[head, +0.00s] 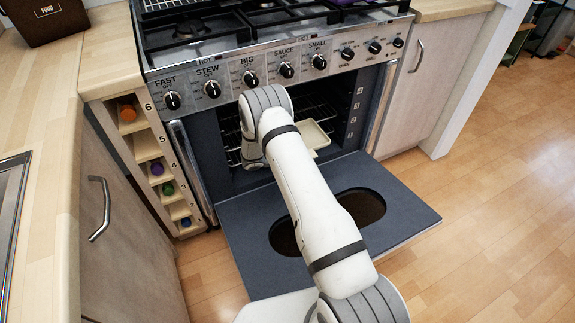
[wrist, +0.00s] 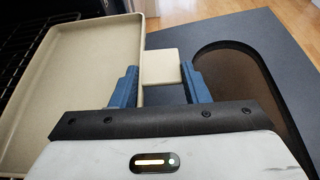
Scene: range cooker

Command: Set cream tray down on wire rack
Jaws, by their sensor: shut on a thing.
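The cream tray (head: 314,136) is inside the oven, partly hidden behind my arm in the head view. In the wrist view the tray (wrist: 85,75) fills the left side, shallow with a raised rim. Its square handle tab (wrist: 161,68) sits between the blue fingers of my gripper (wrist: 162,85), which is shut on it. The wire rack (head: 321,110) shows as dark bars inside the oven around the tray. Rack bars (wrist: 18,45) also show at the left edge of the wrist view. I cannot tell whether the tray touches the rack.
The oven door (head: 398,208) is folded down, with an oval window in it. Numbered shelf levels mark the oven's right wall. A small bottle rack (head: 150,145) stands left of the oven. The knob panel (head: 285,70) runs above the opening. The wooden floor at right is clear.

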